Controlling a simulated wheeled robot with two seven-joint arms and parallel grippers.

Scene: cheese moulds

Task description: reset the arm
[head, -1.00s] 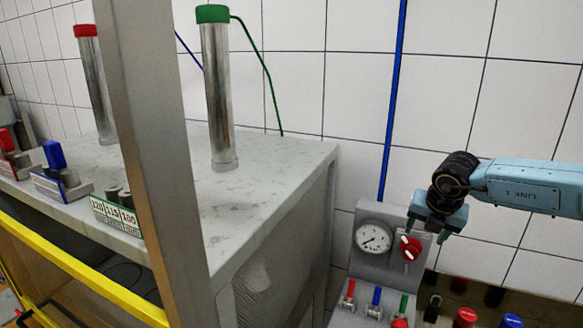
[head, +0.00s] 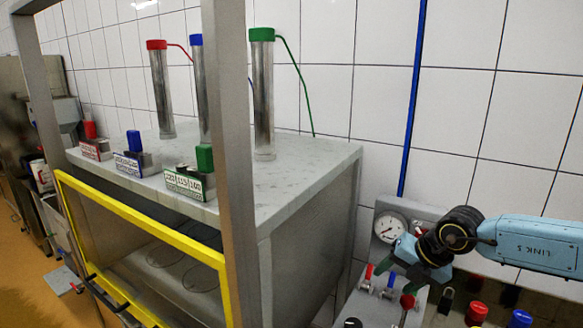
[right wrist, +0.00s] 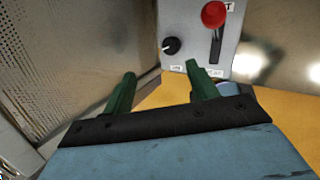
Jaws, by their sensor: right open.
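My right gripper (head: 399,279) hangs at the end of my blue arm at the right of the head view, in front of the gauge panel. Its green fingers are apart and point down, with nothing seen between them. In the right wrist view the open fingers (right wrist: 160,70) point toward a grey control box (right wrist: 190,32) with a black knob (right wrist: 172,46) and a red-topped lever (right wrist: 214,18). The fingers look apart from the box. My left gripper is in neither view.
A pressure gauge (head: 389,228) and small coloured valves sit by my right gripper. At left stands a bench (head: 310,180) with red, blue and green-capped cylinders. A grey post (head: 228,120) and yellow-framed door (head: 140,222) stand before it. White tiled wall lies behind.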

